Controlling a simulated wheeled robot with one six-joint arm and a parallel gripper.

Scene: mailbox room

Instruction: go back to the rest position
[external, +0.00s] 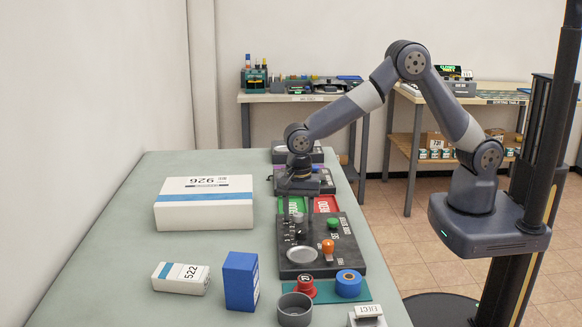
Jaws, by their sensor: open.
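My gripper (297,190) hangs at the end of my arm above the far part of the green table (110,235). It points down over the back end of the dark control panel, close to the green and red pads. Its fingers are small and dark here, and I see nothing held between them. The dark panel (345,250) carries a green knob (333,223), an orange knob (328,246) and a round metal dish (301,255).
A large white box (204,210) marked 926, a small white box (181,278) marked 522 and a blue box (241,281) stand left of the panel. A grey cup (295,310), red spool (305,286) and blue roll (348,283) stand in front. The table's left side is mostly clear.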

